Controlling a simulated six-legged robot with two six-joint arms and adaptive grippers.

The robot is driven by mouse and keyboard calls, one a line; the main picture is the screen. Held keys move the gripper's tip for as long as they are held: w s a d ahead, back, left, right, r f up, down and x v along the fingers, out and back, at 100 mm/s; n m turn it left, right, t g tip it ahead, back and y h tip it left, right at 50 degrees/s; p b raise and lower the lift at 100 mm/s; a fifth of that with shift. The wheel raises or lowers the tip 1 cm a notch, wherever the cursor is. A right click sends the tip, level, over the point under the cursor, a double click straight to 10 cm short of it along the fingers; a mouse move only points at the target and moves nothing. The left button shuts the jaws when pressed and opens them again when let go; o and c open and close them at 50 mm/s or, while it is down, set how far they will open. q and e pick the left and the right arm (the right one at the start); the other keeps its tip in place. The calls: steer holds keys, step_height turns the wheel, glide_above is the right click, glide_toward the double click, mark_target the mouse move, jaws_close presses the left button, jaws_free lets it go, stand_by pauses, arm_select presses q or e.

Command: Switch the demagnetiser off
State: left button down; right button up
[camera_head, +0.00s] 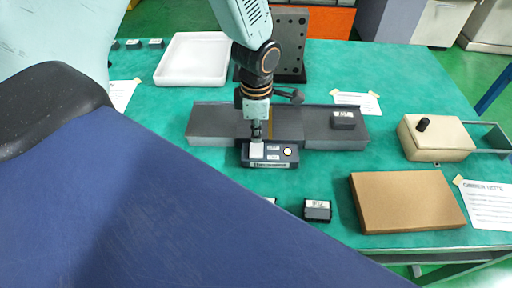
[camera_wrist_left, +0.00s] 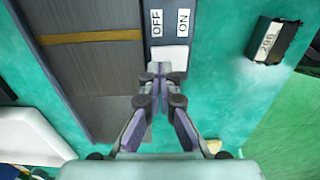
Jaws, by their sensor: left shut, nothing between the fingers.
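The demagnetiser's control box (camera_head: 270,163) is a small dark box on the green table, against the front of a long grey bed (camera_head: 212,124). A white rocker (camera_head: 257,148) sits at the left of its top, with small labels beside it and a pale yellow round lamp (camera_head: 288,151) at the right. In the left wrist view the labels read OFF and ON, next to the white rocker (camera_wrist_left: 168,54). My left gripper (camera_head: 256,137) points down, shut and empty, its fingertips (camera_wrist_left: 161,70) at the rocker's edge. I cannot tell whether they touch it. My right gripper is not in view.
A dark labelled block (camera_head: 343,120) lies on the bed's right end; another (camera_head: 318,210) lies in front. A brown board (camera_head: 408,201) and a beige box with a black knob (camera_head: 435,138) are at the right. A white tray (camera_head: 193,60) stands behind left.

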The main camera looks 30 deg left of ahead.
mark_target(257, 145)
arm_select(q)
steer(key=shift+w+f, duration=0.1)
steer(key=shift+f, duration=0.15)
stand_by(0.3)
steer(key=shift+f+b, duration=0.6)
steer(key=shift+f, duration=0.2)
stand_by(0.5)
steer(key=shift+r, duration=0.1)
step_height(257, 145, up, 7)
steer(key=p, duration=0.7)
stand_by(0.5)
